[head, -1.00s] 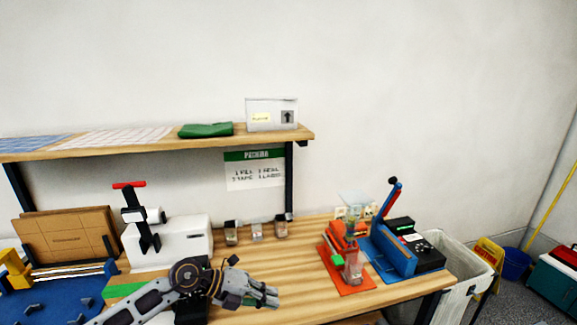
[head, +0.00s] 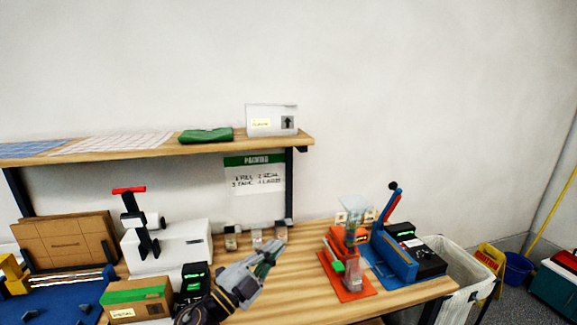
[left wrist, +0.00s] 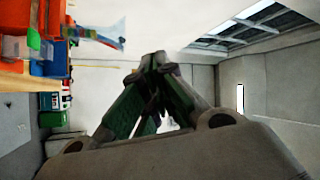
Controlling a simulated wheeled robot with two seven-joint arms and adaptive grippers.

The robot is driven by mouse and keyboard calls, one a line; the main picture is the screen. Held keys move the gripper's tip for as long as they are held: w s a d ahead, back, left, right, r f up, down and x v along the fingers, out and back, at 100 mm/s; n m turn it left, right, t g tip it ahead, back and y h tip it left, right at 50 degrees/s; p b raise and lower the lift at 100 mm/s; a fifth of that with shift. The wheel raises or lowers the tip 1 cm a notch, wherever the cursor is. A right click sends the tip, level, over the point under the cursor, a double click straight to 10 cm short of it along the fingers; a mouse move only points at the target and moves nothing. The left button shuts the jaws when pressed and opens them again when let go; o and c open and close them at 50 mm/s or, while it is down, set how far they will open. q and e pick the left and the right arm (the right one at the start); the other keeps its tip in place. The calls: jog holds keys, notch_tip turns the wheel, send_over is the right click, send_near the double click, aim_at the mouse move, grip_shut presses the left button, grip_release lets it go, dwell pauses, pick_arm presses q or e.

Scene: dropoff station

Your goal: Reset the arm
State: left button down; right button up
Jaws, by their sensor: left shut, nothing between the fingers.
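My left gripper (head: 268,255) is over the wooden bench (head: 300,290), in front of the small jars at the back. Its fingers point up and to the right in the head view. In the left wrist view my left gripper (left wrist: 158,60) has its fingertips together, with nothing held between them. My left arm comes in from the bottom and covers part of the bench front. My right gripper is in neither view.
An orange tape dispenser (head: 345,265) and a blue heat sealer (head: 390,255) stand right of the gripper. A green-and-brown carton (head: 137,298) and a white machine (head: 170,245) stand left. A shelf (head: 160,147) runs above. Bench between gripper and dispenser is clear.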

pick_arm(q)
jog(key=a+f+n+t+y, duration=0.2)
jog(key=a+f+n+y, duration=0.4)
jog(key=a+n+y, duration=0.55)
jog(key=s+a+f+n+g+y, duration=0.2)
jog(key=s+a+f+n+g, duration=0.1)
jog(key=f, duration=0.3)
jog(key=s+a+f+n+g+y, duration=0.2)
jog(key=s+a+f+n+g, duration=0.1)
jog(key=f, duration=0.3)
jog(key=s+f+n+g+h, duration=0.1)
jog(key=s+f+g, duration=0.35)
jog(key=s, duration=0.45)
jog(key=s+f+n+g, duration=0.1)
jog(key=s+f+g, duration=0.4)
jog(key=s, duration=0.4)
notch_tip(320, 180, down, 34)
jog(key=s+r, duration=0.1)
jog(key=s, duration=0.1)
jog(key=s+a+f, duration=0.2)
jog(key=s+f, duration=0.8)
jog(key=s, duration=0.1)
jog(key=s+a+f+g, duration=0.1)
jog(key=s+a+f, duration=0.1)
jog(key=s+f, duration=0.8)
jog(key=shift+s+a+f+m, duration=0.4)
jog(key=shift+s+m, duration=0.05)
jog(key=shift+s, duration=0.45)
